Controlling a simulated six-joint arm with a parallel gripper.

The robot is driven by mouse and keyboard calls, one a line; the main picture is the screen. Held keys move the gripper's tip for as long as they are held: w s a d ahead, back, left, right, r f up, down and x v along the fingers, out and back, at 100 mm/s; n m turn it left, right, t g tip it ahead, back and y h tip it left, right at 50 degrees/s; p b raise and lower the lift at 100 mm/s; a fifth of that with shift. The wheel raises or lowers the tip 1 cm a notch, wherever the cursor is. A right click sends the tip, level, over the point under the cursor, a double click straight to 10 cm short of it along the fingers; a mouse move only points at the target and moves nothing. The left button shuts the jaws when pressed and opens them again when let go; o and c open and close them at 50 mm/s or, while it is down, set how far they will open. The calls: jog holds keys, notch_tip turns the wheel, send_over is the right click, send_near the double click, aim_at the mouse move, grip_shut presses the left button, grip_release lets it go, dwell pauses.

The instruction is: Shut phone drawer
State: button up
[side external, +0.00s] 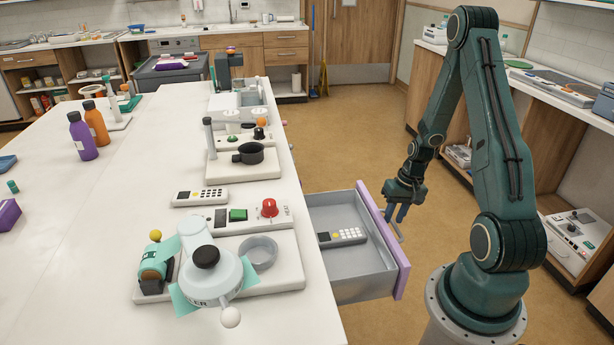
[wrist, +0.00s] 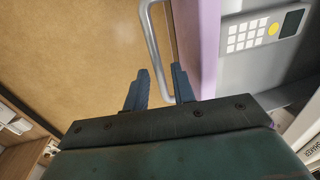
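The drawer (side external: 347,285) is pulled well out from the white counter, with a lilac front (side external: 384,240) and a grey metal bar handle (side external: 396,232). My gripper (side external: 397,212) is at the outer side of the drawer front, by the handle. In the wrist view, the two blue fingers of my gripper (wrist: 160,70) are apart, and the handle (wrist: 154,45) appears between them. Contact with the handle cannot be told. The lilac front (wrist: 209,50) and phone (wrist: 265,30) show at right.
The white counter (side external: 100,220) holds a device with a red knob (side external: 269,208), a second keypad handset (side external: 200,196), a black pot (side external: 249,153) and bottles (side external: 82,136). The floor (side external: 365,130) beyond the drawer is clear. A side bench (side external: 540,90) stands behind my arm.

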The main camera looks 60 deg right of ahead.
aim_at(318, 235)
grip_shut()
jog(key=w+a, duration=1.5)
jog(key=shift+w+a, duration=0.2)
jog(key=shift+a, duration=0.1)
jog(key=shift+o, duration=1.2)
grip_release()
